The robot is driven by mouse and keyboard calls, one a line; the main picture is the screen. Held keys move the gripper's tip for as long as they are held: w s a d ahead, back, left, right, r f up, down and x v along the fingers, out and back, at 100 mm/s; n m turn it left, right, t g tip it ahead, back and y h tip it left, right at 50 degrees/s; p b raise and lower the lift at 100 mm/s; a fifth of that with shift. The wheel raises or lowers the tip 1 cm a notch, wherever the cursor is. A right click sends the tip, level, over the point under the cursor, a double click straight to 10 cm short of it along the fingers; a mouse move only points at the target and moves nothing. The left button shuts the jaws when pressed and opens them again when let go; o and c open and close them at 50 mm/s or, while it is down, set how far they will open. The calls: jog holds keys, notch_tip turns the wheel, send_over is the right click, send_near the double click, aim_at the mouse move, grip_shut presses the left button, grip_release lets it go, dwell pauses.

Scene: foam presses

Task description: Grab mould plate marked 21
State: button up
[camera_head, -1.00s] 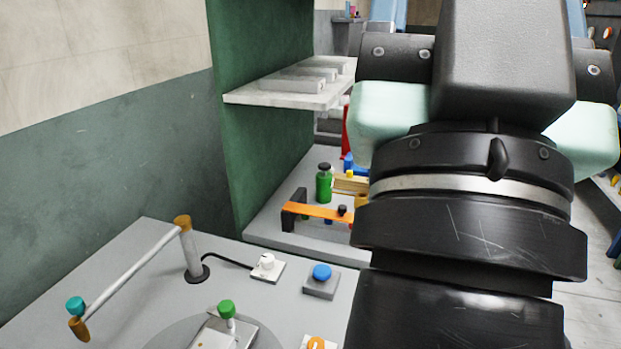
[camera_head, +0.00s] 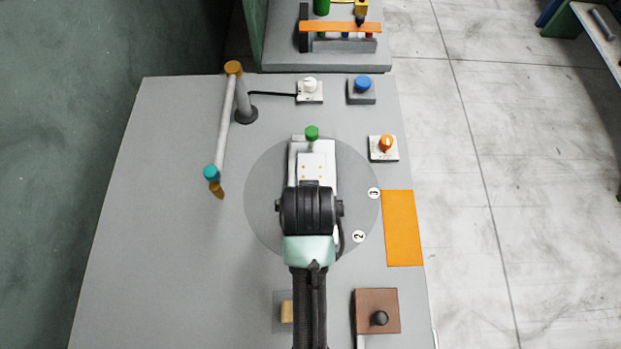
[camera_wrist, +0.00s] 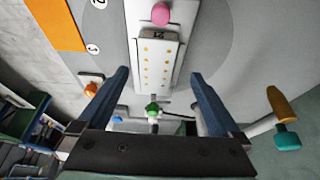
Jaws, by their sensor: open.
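A pale plate (camera_head: 312,160) with small orange dots lies on a round grey turntable (camera_head: 262,215), partly covered by my wrist in the head view. In the wrist view the dotted plate (camera_wrist: 154,72) shows lengthwise between and beyond my fingers. My gripper (camera_wrist: 160,76) is open, with a blue finger either side of the plate in the picture and nothing held. Its fingertips are hidden in the head view, and I cannot tell their height above the plate.
A green knob (camera_head: 312,132) stands at the plate's far end, and a pink knob (camera_wrist: 160,14) at the other. A post with a white bar (camera_head: 226,125) stands left. An orange switch (camera_head: 386,145), a blue button (camera_head: 362,84) and a brown joystick box (camera_head: 377,311) are right.

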jog(key=x, duration=0.3)
jog(key=shift+w+d+f, duration=0.15)
jog(key=shift+w+d, duration=0.1)
jog(key=shift+p+x, duration=0.6)
jog(key=shift+x, duration=2.2)
grip_shut()
jog(key=shift+w, duration=0.15)
